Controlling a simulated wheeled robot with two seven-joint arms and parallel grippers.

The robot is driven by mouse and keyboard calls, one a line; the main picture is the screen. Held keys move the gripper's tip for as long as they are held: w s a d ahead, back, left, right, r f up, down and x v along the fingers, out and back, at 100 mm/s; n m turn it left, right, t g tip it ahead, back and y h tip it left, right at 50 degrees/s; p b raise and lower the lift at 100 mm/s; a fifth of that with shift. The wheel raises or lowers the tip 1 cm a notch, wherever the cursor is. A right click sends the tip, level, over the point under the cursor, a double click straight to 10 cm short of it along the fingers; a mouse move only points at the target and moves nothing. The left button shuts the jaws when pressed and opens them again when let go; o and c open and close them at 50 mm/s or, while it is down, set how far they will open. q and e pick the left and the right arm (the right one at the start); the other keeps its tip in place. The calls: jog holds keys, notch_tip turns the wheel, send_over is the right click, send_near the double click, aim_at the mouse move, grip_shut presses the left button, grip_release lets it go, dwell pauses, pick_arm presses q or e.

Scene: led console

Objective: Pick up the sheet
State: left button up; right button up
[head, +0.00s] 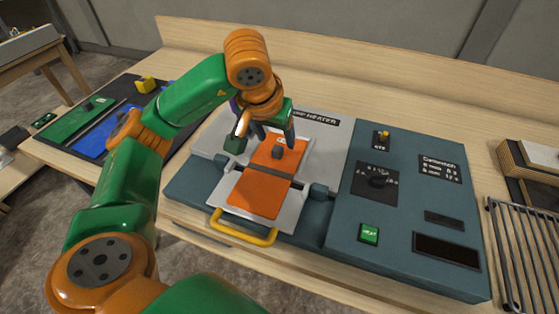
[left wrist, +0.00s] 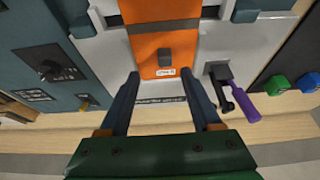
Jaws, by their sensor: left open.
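The orange sheet (head: 258,195) lies flat on the light grey plates of the strip heater (head: 183,194). A dark band crosses it, and a small dark block stands near its far end. The sheet also shows in the left wrist view (left wrist: 150,43). My left gripper (head: 264,138) is open and empty, with its fingers pointing down near the sheet's far end. In the left wrist view the fingers (left wrist: 160,78) lie to either side of the block's line, and the block is just beyond the tips. Contact cannot be told. My right gripper is not in view.
A yellow handle (head: 243,231) is at the heater's front edge. The console panel with a dial (head: 377,180) and green button (head: 369,233) is right of it. A purple-handled lever (left wrist: 238,103) is near the gripper. A wire rack (head: 520,250) stands far right.

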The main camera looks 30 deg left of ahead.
aim_at(276, 151)
pick_arm(q)
jog(key=x, duration=0.2)
jog(key=p+x, duration=0.1)
jog(key=x, duration=0.1)
jog(key=a+p+x, duration=0.1)
jog(key=x, duration=0.1)
jog(key=shift+s+f, duration=0.25)
jog(key=shift+w+f, duration=0.15)
jog(key=shift+d, duration=0.1)
grip_shut()
